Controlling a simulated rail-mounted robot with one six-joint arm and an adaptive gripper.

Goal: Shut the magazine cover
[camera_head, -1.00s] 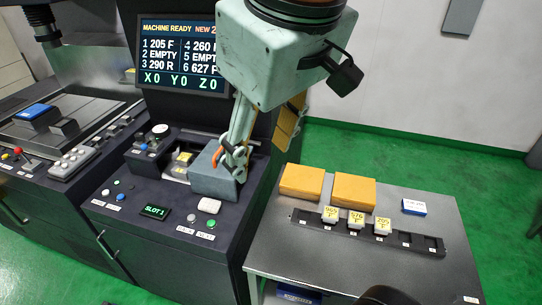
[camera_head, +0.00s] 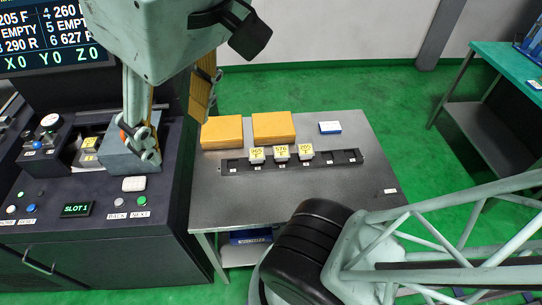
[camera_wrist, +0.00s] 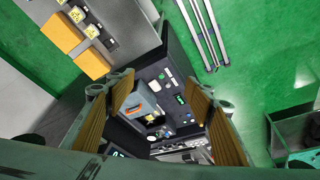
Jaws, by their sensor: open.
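The grey magazine cover (camera_head: 116,157) is a box-shaped hood on the machine's dark console. An opening beside it on the left shows a yellow-labelled piece (camera_head: 90,144), so the cover is not over that part. An orange part (camera_head: 125,127) shows at the cover's top. My gripper (camera_head: 146,143) overlaps the cover's right part in the head view. In the wrist view the cover (camera_wrist: 138,106) shows between the two widely spread fingers (camera_wrist: 156,112), with nothing gripped. I cannot tell whether a finger touches the cover.
A grey side table (camera_head: 270,200) holds two orange blocks (camera_head: 222,132), a dark rack (camera_head: 235,166) with three yellow-labelled pieces, and a blue-white box (camera_head: 330,127). The console has a SLOT 1 display (camera_head: 76,210) and buttons. A green-topped bench (camera_head: 510,60) stands at the far right.

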